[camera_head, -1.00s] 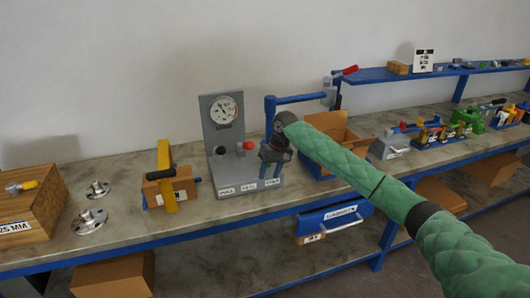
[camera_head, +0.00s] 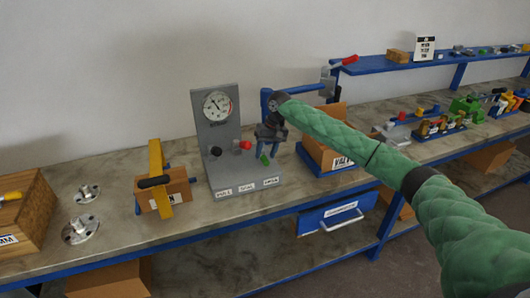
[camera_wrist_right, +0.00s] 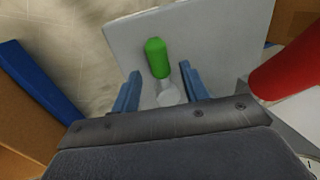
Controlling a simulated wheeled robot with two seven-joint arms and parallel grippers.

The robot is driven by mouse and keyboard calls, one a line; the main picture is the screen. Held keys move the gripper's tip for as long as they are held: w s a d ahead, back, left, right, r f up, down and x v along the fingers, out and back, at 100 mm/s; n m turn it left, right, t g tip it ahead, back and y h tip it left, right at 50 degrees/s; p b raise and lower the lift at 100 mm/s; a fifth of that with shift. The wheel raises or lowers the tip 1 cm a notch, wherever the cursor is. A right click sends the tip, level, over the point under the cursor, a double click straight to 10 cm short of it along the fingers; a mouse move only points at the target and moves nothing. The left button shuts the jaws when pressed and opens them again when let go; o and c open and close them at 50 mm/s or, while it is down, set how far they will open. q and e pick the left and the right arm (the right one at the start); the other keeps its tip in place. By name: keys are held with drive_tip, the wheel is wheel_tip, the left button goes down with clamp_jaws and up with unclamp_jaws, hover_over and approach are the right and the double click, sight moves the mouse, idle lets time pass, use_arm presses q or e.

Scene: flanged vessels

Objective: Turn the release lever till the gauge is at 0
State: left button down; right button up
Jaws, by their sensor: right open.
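A grey test stand (camera_head: 214,135) is on the bench, with a round white-faced gauge (camera_head: 217,105) on its upright plate. Its dark needle is too small to read exactly. The stand carries a black knob (camera_head: 215,152), a red knob (camera_head: 245,145) and a green-handled lever (camera_head: 265,159). My right gripper (camera_head: 269,147) is above the green handle. In the right wrist view the green handle (camera_wrist_right: 157,58) points away on a light metal stem, and the open blue fingers (camera_wrist_right: 160,92) are on either side of that stem, with gaps visible. My left gripper is out of view.
A red cylinder (camera_wrist_right: 288,68) is close to the right finger in the wrist view. A blue post and arm (camera_head: 300,89) and a cardboard bin (camera_head: 325,150) stand right of the stand. A yellow clamp (camera_head: 157,170) is on the left.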

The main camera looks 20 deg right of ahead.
drive_tip(key=shift+s+a+f, duration=0.2)
drive_tip(key=shift+f, duration=0.4)
drive_tip(key=shift+w, duration=0.1)
drive_tip(key=shift+c, duration=0.5)
clamp_jaws()
drive_tip(key=shift+d, duration=0.1)
